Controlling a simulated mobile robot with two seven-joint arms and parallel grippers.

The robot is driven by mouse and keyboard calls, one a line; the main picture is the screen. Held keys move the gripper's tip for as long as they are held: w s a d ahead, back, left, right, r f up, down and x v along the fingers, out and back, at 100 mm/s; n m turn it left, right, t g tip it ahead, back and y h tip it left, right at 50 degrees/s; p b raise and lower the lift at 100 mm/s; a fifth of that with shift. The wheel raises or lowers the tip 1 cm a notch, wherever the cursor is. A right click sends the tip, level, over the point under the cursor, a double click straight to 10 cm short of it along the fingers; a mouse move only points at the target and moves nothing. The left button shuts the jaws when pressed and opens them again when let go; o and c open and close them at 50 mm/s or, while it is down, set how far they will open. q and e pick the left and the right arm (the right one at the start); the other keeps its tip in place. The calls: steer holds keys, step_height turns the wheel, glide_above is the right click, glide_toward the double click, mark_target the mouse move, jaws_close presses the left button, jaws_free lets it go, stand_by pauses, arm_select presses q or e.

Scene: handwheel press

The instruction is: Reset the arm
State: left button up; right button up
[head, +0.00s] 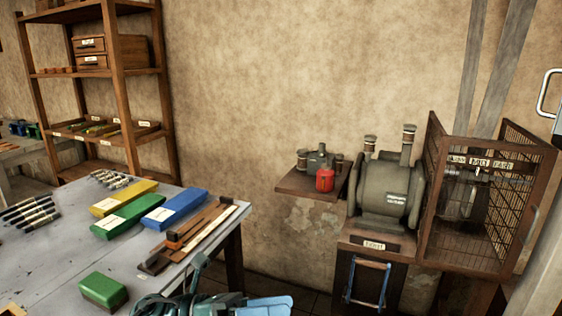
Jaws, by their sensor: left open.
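My left gripper (205,292) is at the bottom edge, in front of the workbench's right end. It is open, and I see nothing held in it; its lower part is cut off by the frame. My right gripper is not in view. A grey-green machine (388,192) with a rounded body stands on a wooden stand to the right, well away from my left gripper. A wood-framed wire cage (430,190) encloses a shaft and wheel-like parts at its right side. Small labels sit on the bar inside the cage.
The grey workbench (60,262) holds yellow (123,197), green (127,216) and blue (174,209) boxes, wooden strips (190,238), a small green block (103,290) and several pens. A wooden rack (119,82) stands at the back left.

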arm_select(q)
steer(key=w+a+f+n+t+y+p, duration=0.1)
steer(key=a+f+n+t+y, duration=0.3)
steer(key=n+t, duration=0.75)
steer(key=a+f+n+t+y+p, duration=0.1)
steer(key=a+f+n+t+y, duration=0.3)
steer(key=n, duration=1.4)
steer(key=s+a+f+n+g+y, duration=0.2)
steer(key=s+f+n+y, duration=0.2)
steer(key=s+f+n, duration=0.2)
steer(key=s+a+f+n+g+y+p, duration=0.1)
steer(key=s+a+f+n+g+y, duration=0.2)
steer(key=s+f+n, duration=0.4)
step_height(320, 180, down, 4)
steer(key=shift+r+y, duration=0.25)
steer(key=shift+y, duration=0.45)
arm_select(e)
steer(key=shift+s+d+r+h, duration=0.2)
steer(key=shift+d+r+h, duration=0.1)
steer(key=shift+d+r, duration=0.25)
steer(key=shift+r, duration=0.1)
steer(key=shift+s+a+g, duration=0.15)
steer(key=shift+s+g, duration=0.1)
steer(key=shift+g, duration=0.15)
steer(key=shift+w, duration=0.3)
